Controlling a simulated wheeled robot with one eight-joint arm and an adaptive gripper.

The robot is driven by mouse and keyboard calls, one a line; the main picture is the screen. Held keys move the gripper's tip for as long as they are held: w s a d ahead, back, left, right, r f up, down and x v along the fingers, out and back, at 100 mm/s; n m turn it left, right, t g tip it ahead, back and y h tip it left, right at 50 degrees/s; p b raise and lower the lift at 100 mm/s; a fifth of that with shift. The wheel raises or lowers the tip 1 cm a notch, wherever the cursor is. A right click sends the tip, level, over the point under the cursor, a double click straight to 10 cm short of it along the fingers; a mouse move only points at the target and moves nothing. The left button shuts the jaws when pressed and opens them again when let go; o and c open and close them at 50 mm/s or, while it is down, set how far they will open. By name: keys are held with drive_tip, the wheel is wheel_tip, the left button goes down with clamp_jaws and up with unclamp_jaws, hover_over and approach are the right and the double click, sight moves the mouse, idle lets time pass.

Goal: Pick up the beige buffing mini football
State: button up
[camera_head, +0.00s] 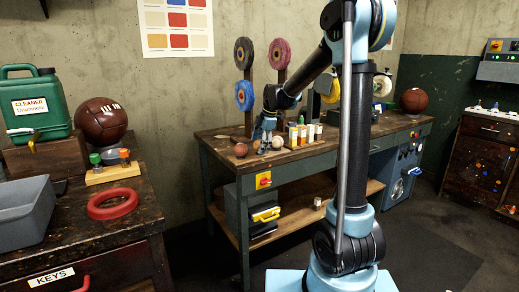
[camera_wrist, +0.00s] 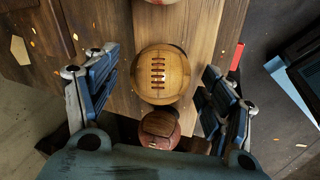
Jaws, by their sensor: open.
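A tan-beige mini football (camera_wrist: 161,74) with dark laces lies on the wooden bench top, between the two spread fingers of my gripper (camera_wrist: 160,62) in the wrist view. No finger visibly touches it. A pale beige ball, which looks like the same one, shows in the head view (camera_head: 278,142) just right of my gripper (camera_head: 263,137). My gripper is open and empty, low over the bench. A brown mini ball (camera_wrist: 160,130) is nearer the palm in the wrist view, partly hidden by my gripper. A reddish-brown small ball (camera_head: 241,150) sits left of my gripper in the head view.
Several small bottles (camera_head: 303,134) stand right of the balls on the workbench (camera_head: 330,150). Buffing wheels on a post (camera_head: 245,75) rise behind. A larger brown ball (camera_head: 413,100) is at the bench's far right. Part of another ball (camera_wrist: 160,2) shows at the wrist view's top edge.

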drive_tip(key=shift+x, duration=0.8)
drive_tip(key=shift+c, duration=0.3)
drive_tip(key=c, duration=1)
